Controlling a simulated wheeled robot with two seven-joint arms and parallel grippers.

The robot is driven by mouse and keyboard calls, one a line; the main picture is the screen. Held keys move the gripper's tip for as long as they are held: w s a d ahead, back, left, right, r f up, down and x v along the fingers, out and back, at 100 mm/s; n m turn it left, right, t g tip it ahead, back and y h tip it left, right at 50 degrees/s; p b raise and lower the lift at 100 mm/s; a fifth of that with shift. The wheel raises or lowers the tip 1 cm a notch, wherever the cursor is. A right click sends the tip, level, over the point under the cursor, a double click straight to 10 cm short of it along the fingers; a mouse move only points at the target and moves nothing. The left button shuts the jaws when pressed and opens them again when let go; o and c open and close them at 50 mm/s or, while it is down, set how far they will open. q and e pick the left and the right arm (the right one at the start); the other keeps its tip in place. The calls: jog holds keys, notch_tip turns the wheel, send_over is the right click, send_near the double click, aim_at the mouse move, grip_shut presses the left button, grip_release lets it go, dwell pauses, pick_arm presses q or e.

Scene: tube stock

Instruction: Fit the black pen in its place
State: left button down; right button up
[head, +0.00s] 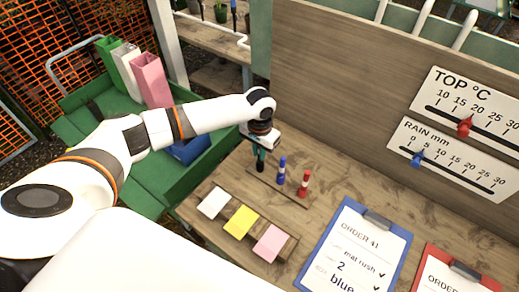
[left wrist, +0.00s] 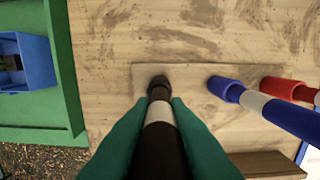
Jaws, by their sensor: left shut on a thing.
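My left gripper (head: 260,151) is shut on the black pen (head: 260,164), which has a white band in the left wrist view (left wrist: 160,112). The pen points down, with its lower end over the left end of a wooden pen strip (left wrist: 194,76). I cannot tell whether that end sits in a hole or just above it. The blue pen (head: 281,170) and the red pen (head: 303,184) stand upright in the same strip, to the right of the black pen. My right gripper is not in view.
A blue clipboard (head: 309,262) and a red clipboard (head: 425,256) lie to the right. A green tray (head: 147,196) is at left. A board wall (head: 340,90) stands behind.

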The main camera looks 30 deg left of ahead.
pick_arm(q)
jog(key=shift+f, duration=1.35)
jog(key=c, duration=1.3)
grip_release()
jog(key=shift+r, duration=0.1)
notch_tip(320, 180, up, 12)
jog(key=shift+f+b, duration=0.1)
jog(key=shift+b, duration=1.1)
